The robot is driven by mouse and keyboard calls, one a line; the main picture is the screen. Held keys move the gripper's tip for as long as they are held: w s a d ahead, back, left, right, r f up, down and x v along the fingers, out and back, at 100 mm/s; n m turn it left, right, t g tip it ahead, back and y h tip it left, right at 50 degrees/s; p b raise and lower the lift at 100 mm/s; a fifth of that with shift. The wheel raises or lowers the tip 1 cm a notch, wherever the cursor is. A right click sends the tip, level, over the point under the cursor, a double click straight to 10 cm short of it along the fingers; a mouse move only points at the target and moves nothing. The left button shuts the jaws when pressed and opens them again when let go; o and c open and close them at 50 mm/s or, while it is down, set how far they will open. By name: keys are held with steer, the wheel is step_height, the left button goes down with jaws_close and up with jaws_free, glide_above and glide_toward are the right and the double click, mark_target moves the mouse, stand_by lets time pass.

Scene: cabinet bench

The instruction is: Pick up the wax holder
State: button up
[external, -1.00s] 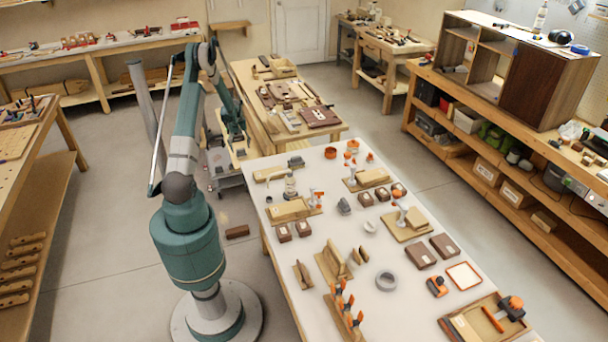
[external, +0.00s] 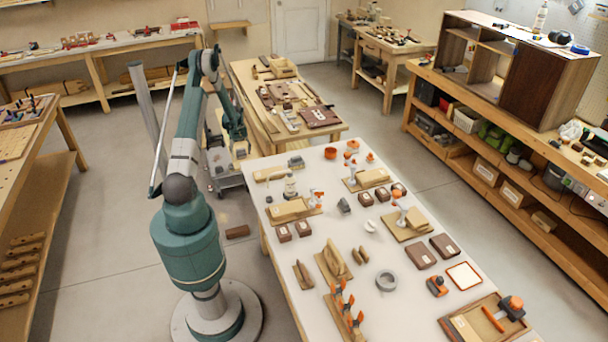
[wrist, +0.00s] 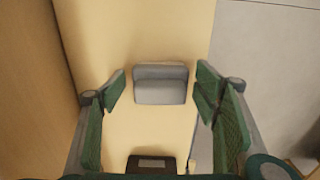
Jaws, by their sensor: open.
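My gripper (wrist: 160,80) is open, its green fingers spread to the left and right in the wrist view. Between and below the fingertips lies a small grey block-like object (wrist: 160,86) with a step or ridge across it, resting on a pale wooden surface (wrist: 180,25). It looks like the wax holder, though no label confirms this. The fingers appear apart from it on both sides. In the external view my gripper (external: 238,143) hangs low beside the wooden bench, and the grey object cannot be made out there.
A dark object with a lighter label (wrist: 151,164) lies on the same surface at the bottom of the wrist view. A wooden panel (wrist: 30,80) rises along the left. Grey floor shows at right. The white table (external: 330,230) holds many items.

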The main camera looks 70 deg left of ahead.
mark_target(241, 149)
steer(key=shift+c, duration=0.2)
steer(key=c, duration=1)
steer(key=shift+r+p, duration=0.55)
steer(key=shift+r, duration=4.45)
